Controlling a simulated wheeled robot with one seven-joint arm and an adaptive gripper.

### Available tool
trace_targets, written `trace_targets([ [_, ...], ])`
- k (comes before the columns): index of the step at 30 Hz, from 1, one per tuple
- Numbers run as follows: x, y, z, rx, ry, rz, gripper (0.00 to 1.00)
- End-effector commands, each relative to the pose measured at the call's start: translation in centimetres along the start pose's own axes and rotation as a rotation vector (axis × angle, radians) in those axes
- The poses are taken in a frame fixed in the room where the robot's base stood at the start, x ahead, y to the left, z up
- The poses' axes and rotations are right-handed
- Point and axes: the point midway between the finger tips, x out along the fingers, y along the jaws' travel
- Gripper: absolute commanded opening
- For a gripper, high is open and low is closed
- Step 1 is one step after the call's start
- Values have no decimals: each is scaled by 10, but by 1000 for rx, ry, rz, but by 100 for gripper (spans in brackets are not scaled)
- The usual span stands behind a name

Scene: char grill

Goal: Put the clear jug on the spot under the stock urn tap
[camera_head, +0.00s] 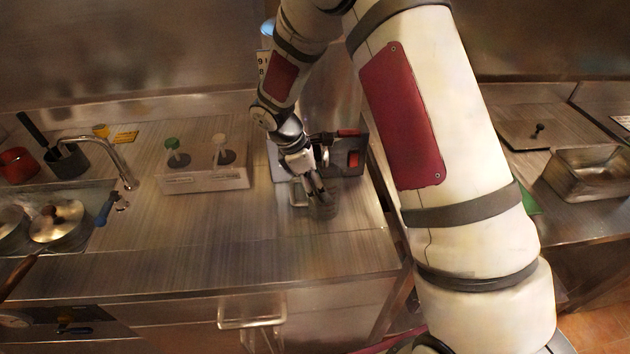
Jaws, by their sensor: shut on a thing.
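My gripper (316,190) is shut at the front right part of the steel counter, near the stock urn base. The clear jug (328,210) is at its fingertips, small, see-through and partly hidden by the fingers. I cannot tell whether the jug touches the counter. Behind the gripper is what looks like the steel stock urn (340,90), largely covered by my arm. A red-handled tap (348,132) is in front of it. The dark base (285,168) under the tap shows on both sides of my gripper, with a red switch on its right. The spot itself is hidden.
The counter front (215,240) is clear. A steel pan (592,173) stands at right.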

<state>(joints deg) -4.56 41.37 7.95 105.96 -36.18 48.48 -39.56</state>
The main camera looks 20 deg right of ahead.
Motion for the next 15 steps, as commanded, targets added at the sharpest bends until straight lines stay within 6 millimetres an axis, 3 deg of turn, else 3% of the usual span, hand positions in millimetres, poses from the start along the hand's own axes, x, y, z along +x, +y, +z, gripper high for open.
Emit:
trace_targets([
  [12,3,1,-2,-1,1,2,32],
  [13,2,1,-2,-1,2,2,68],
  [15,2,0,-2,-1,2,2,82],
])
